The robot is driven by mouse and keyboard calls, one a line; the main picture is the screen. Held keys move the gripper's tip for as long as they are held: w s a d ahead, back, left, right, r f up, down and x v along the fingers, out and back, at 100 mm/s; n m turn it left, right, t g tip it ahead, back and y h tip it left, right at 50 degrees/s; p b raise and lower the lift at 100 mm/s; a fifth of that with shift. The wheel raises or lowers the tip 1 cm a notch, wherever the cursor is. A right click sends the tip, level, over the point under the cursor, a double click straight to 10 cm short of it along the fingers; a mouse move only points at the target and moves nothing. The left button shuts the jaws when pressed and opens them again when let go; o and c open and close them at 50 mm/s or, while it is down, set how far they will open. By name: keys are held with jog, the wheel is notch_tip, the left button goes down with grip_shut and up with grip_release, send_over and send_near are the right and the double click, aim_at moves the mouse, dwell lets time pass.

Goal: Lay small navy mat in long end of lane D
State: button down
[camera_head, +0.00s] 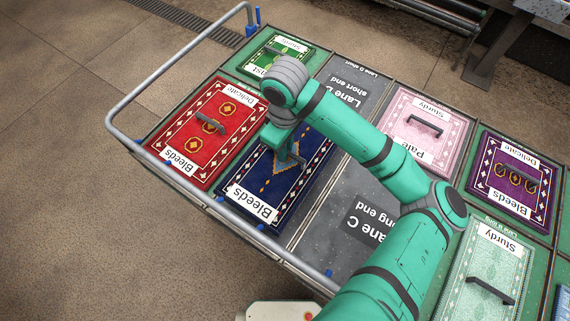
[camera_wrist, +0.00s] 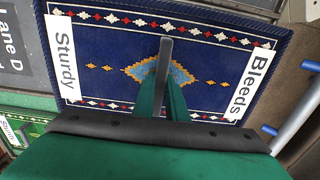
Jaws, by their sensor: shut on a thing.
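The small navy mat (camera_head: 260,183) has a blue and orange centre, a patterned border and white labels. In the wrist view the navy mat (camera_wrist: 110,85) shows the labels "Sturdy" and "Bleeds". My gripper (camera_head: 290,158) is shut on the grey bar handle at the mat's middle; my gripper (camera_wrist: 165,85) shows there in the wrist view too. The mat lies in line with the panel marked "Lane D short end" (camera_head: 345,88) and covers the place nearer the rail. I cannot tell whether it rests or hangs just above the surface.
A red mat (camera_head: 190,140) lies close left of the navy mat, a green mat (camera_head: 262,62) beyond it. The bare "Lane C long end" panel (camera_head: 350,255) is to the right. Pink (camera_head: 400,115), purple (camera_head: 500,195) and pale green mats (camera_head: 470,275) lie farther right. A grey rail (camera_head: 220,215) edges the table.

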aim_at(285, 165)
jog(key=f, duration=0.4)
jog(key=shift+s+a, duration=0.1)
jog(key=shift+s, duration=0.15)
jog(key=shift+a+f, duration=0.25)
jog(key=shift+f, duration=0.15)
jog(key=shift+d+f, duration=0.15)
jog(key=shift+f, duration=0.65)
jog(key=shift+d+f, duration=0.15)
jog(key=shift+f, duration=0.65)
jog(key=shift+f, duration=0.1)
jog(key=c, duration=1.8)
grip_release()
jog(key=shift+o, duration=0.2)
notch_tip(285, 165, up, 12)
jog(key=shift+r, duration=0.15)
